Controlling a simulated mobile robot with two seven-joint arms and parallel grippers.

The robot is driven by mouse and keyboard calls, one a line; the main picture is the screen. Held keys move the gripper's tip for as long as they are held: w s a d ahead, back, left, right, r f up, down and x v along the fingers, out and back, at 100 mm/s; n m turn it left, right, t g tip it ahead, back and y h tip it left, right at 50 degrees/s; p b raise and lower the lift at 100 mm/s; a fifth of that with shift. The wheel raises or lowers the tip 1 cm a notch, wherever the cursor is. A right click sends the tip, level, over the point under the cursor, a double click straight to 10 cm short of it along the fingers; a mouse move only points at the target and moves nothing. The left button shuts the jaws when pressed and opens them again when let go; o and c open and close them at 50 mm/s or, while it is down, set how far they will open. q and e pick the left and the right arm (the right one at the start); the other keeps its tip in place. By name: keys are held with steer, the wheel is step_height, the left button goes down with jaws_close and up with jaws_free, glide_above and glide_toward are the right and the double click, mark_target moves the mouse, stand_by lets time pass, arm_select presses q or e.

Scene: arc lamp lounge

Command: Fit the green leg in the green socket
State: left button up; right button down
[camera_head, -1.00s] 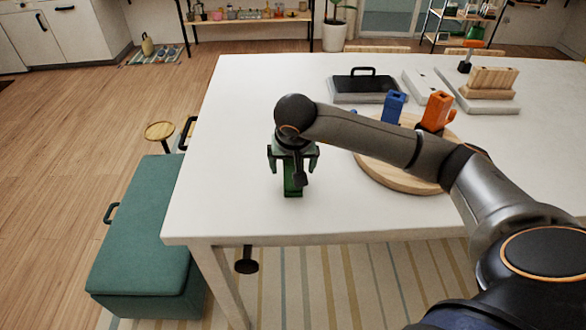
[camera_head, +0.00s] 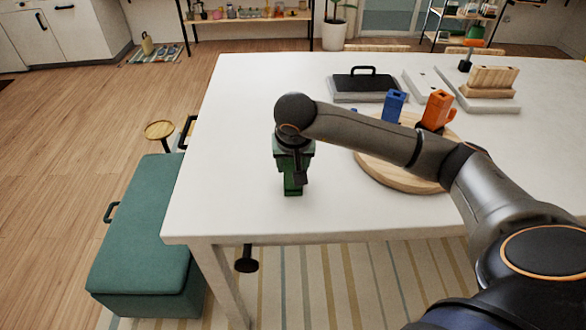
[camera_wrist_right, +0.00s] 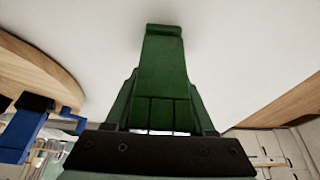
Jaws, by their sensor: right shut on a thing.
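The green leg (camera_head: 293,188) is at the left part of the white table, under my right gripper (camera_head: 293,165). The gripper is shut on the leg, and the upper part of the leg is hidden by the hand. In the right wrist view the green leg (camera_wrist_right: 163,70) fills the middle between the jaws. The round wooden board (camera_head: 385,180) lies to the right, partly behind my right arm. A blue leg (camera_head: 394,107) and an orange leg (camera_head: 437,110) stand upright on it. I cannot make out the green socket. My left gripper is not in view.
A dark tray with a handle (camera_head: 364,84), white slabs and a wooden block holder (camera_head: 492,80) stand at the back of the table. A green bench (camera_head: 145,230) is beside the table at the left. The table around the leg is clear.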

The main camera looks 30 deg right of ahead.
steer(key=shift+r, duration=0.2)
steer(key=shift+w+r, duration=0.1)
steer(key=shift+r, duration=0.15)
step_height(320, 180, up, 2)
steer(key=shift+r+b, duration=0.1)
steer(key=shift+b, duration=0.35)
steer(key=s+d+r+b, duration=0.1)
steer(key=s+r, duration=0.9)
steer(key=s, duration=0.4)
steer(key=w+a+f+n+y+p, duration=0.2)
steer(key=a+f+n, duration=0.4)
steer(key=a+f, duration=0.3)
steer(key=shift+w+a+f+t, duration=0.35)
steer(key=shift+w+a+t, duration=0.05)
steer(key=shift+a, duration=0.65)
